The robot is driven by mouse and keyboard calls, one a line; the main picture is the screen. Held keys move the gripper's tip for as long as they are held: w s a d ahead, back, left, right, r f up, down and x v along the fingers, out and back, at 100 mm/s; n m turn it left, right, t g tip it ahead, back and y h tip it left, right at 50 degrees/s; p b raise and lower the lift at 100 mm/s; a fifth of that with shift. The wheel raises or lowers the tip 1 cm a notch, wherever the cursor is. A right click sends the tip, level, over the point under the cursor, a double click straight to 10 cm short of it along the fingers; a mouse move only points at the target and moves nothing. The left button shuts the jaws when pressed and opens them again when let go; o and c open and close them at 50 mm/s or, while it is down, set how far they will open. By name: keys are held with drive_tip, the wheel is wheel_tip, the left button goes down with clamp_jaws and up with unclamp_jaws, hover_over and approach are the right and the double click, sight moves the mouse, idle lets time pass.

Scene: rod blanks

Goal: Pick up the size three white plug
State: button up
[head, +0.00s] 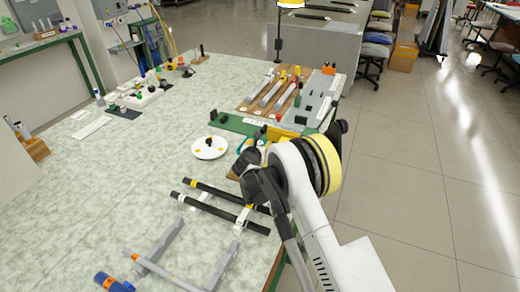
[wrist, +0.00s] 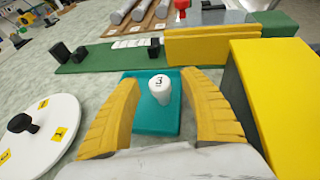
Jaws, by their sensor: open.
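The white plug (wrist: 160,88) marked 3 stands upright on a teal block (wrist: 152,122) in the wrist view. My gripper (wrist: 160,90) is open, with its yellow fingers to the left and right of the plug. No finger is seen touching the plug. In the head view my gripper (head: 248,160) is mostly hidden by my arm, and the plug cannot be made out there.
A white disc (head: 210,148) with a black knob lies left of my gripper. Behind is a green board (wrist: 110,57) with black blocks and a yellow block (wrist: 212,46). A large yellow block (wrist: 275,90) stands close on the right. Black rods (head: 225,212) lie on supports nearer.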

drive_tip(key=shift+w+f, duration=0.2)
drive_tip(key=shift+w, duration=0.3)
drive_tip(key=shift+c, duration=0.2)
drive_tip(key=c, duration=0.9)
drive_tip(key=shift+o, duration=0.2)
drive_tip(key=shift+r, duration=0.1)
